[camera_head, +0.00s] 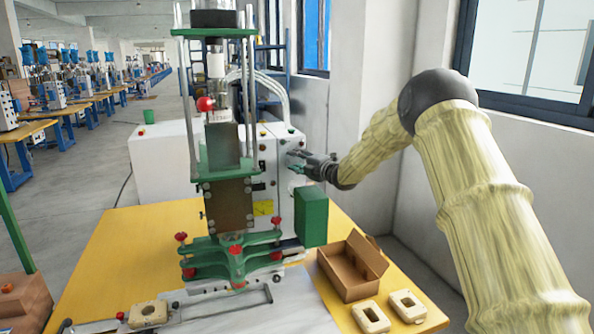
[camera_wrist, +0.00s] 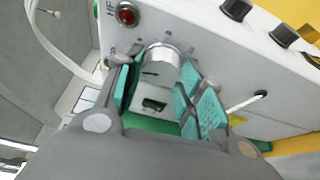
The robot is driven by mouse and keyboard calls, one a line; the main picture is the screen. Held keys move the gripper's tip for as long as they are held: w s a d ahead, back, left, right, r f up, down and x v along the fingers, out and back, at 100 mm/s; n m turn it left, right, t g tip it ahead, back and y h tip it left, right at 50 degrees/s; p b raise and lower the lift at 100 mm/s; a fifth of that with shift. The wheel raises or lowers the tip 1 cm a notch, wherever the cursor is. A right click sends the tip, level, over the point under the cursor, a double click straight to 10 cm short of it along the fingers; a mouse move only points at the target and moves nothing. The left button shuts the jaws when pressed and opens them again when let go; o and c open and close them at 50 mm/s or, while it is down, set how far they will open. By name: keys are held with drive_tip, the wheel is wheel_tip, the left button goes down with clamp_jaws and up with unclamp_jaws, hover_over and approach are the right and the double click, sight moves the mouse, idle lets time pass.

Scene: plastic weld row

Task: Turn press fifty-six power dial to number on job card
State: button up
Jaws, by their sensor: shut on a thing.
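The press (camera_head: 232,150) stands on the yellow table, with a white control box (camera_head: 270,150) behind it. My gripper (camera_head: 298,161) reaches in from the right to the box's side panel. In the wrist view, the teal-padded fingers of my gripper (camera_wrist: 158,88) are shut around a silvery round dial (camera_wrist: 163,57) on the grey panel, one finger on each side. Small marks show around the dial, but its numbers and setting are not readable. In the head view the dial cannot be made out behind the fingers. I cannot make out a job card.
A red lamp (camera_wrist: 127,14), black knobs (camera_wrist: 236,9) and a small lever (camera_wrist: 247,101) are near the dial. A green box (camera_head: 311,216) juts out below my gripper. An open cardboard box (camera_head: 352,264) and cream parts (camera_head: 408,305) lie on the yellow table (camera_head: 130,235).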

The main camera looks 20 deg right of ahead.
drive_tip(key=shift+f+m+t+b, duration=0.2)
drive_tip(key=shift+m+t+b, duration=0.2)
drive_tip(key=shift+m+b, duration=0.8)
drive_tip(key=shift+r, duration=0.1)
drive_tip(key=shift+m, duration=0.3)
drive_tip(key=o, duration=1)
drive_tip(key=shift+d, duration=0.1)
drive_tip(key=v, duration=1.2)
drive_tip(key=shift+f, duration=0.25)
drive_tip(key=shift+d, duration=0.1)
drive_tip(key=shift+f, duration=0.1)
